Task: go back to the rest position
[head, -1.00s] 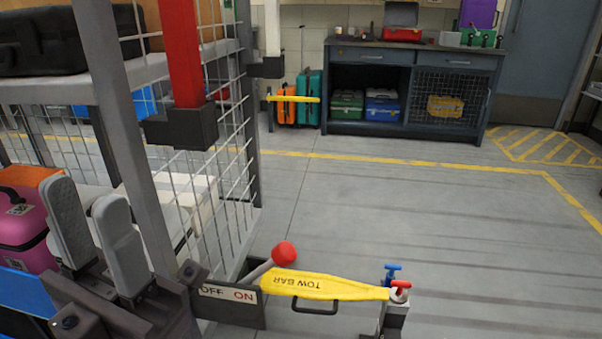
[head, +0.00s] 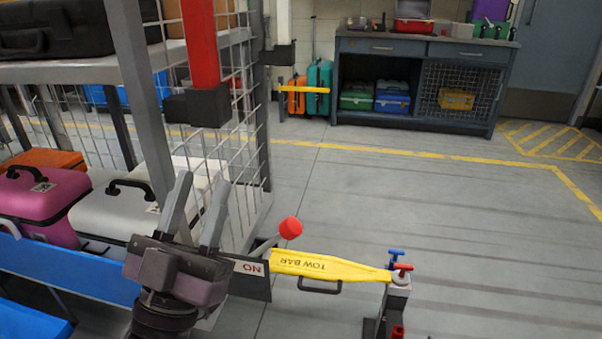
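My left gripper (head: 202,192) shows at the lower left with its two grey fingers pointing up and a gap between them. It is open and nothing shows between the fingers. It is in front of the cart's mesh side and just left of the lever with the red knob (head: 290,228). The gripper hides part of the lever's label plate (head: 252,267). My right gripper is not in the view.
A yellow tow bar (head: 325,265) reaches right to a post (head: 397,291) with blue and red handles. Pink (head: 62,197) and white (head: 112,222) cases sit on the cart at left. A workbench (head: 420,60) stands at the back. The floor at right is clear.

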